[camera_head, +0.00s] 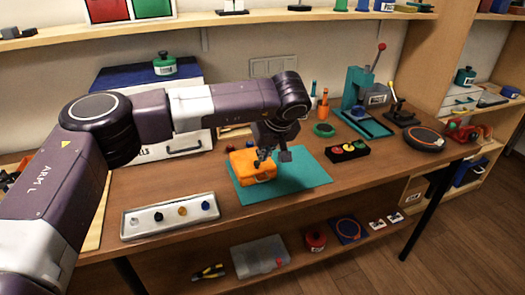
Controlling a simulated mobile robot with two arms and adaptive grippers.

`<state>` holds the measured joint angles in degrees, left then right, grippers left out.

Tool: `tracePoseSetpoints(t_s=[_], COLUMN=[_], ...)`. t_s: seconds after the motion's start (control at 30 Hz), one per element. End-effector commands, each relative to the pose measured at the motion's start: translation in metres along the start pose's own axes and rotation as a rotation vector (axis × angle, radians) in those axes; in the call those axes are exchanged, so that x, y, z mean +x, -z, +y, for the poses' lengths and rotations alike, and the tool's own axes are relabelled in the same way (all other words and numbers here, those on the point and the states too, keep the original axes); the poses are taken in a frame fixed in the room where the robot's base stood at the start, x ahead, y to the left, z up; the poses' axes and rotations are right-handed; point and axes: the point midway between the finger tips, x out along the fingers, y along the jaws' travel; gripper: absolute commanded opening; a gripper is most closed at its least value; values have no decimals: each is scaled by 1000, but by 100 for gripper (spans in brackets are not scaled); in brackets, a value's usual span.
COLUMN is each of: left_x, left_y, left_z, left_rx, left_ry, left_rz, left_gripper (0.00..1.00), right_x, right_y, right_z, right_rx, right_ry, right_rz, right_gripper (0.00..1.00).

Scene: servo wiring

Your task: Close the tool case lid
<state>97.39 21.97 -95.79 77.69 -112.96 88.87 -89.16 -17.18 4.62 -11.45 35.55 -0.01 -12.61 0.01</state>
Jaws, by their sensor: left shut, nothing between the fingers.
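The orange tool case (243,169) sits on the teal mat (306,179) near the middle of the workbench. Its lid looks down or nearly down; I cannot tell whether it is fully closed. My left gripper (271,160) points down at the right part of the case, with its fingers shut and empty. It covers part of the case, and I cannot tell whether it touches the lid. My right gripper is not in view.
A white tray (133,232) with small coloured parts lies at the front left. A black block with coloured buttons (348,151) and a teal press (354,98) stand to the right. A white box (190,144) stands behind my left arm. The mat's right side is clear.

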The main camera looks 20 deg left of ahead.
Motion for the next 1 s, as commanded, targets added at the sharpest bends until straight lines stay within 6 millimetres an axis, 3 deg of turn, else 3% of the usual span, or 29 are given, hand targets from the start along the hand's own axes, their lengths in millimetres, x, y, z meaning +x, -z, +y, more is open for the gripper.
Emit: tracePoseSetpoints(t_s=[0.33, 1.0], left_x=[13, 15], left_y=[-14, -17], left_z=[0, 0], left_rx=[1, 0], left_ry=[0, 0], left_rz=[0, 0], left_gripper=[0, 0], right_x=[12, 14], right_y=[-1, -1], right_z=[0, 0], right_rx=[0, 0], right_ry=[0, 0], right_rz=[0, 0], right_gripper=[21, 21])
